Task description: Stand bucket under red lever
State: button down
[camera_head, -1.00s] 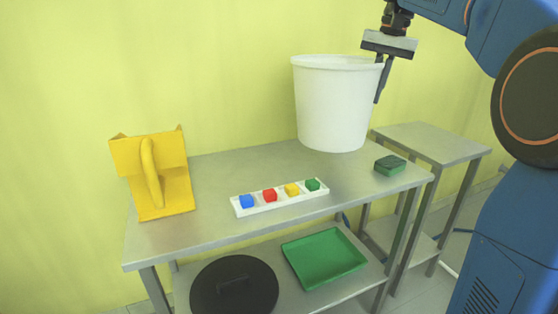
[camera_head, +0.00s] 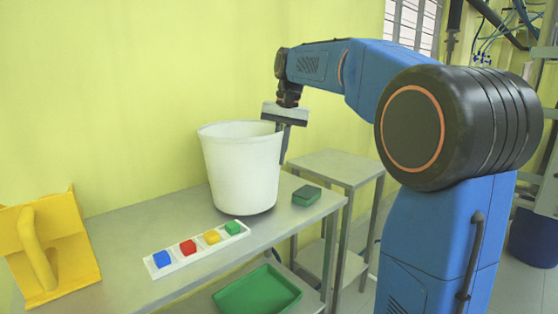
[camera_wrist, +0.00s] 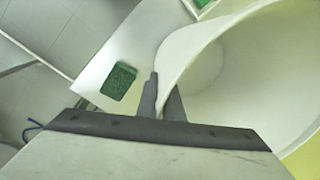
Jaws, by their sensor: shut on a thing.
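The white bucket (camera_head: 243,170) is upright over the back right part of the steel table; whether its base touches the top is hard to tell. My gripper (camera_head: 283,145) is shut on the right side of its rim. In the wrist view, the fingers (camera_wrist: 164,98) pinch the wall of the bucket (camera_wrist: 235,75), and its inside looks empty. No red lever can be made out in either view.
The table (camera_head: 140,225) also holds a yellow stand (camera_head: 65,250), a strip of coloured cubes (camera_head: 190,262) and a green sponge (camera_head: 306,196). A green tray (camera_head: 258,292) lies below. A smaller table (camera_head: 340,168) stands behind. A blue drum (camera_head: 535,238) and pipes are at far right.

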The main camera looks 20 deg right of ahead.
jog(key=shift+f, duration=0.95)
jog(key=c, duration=1.9)
grip_release()
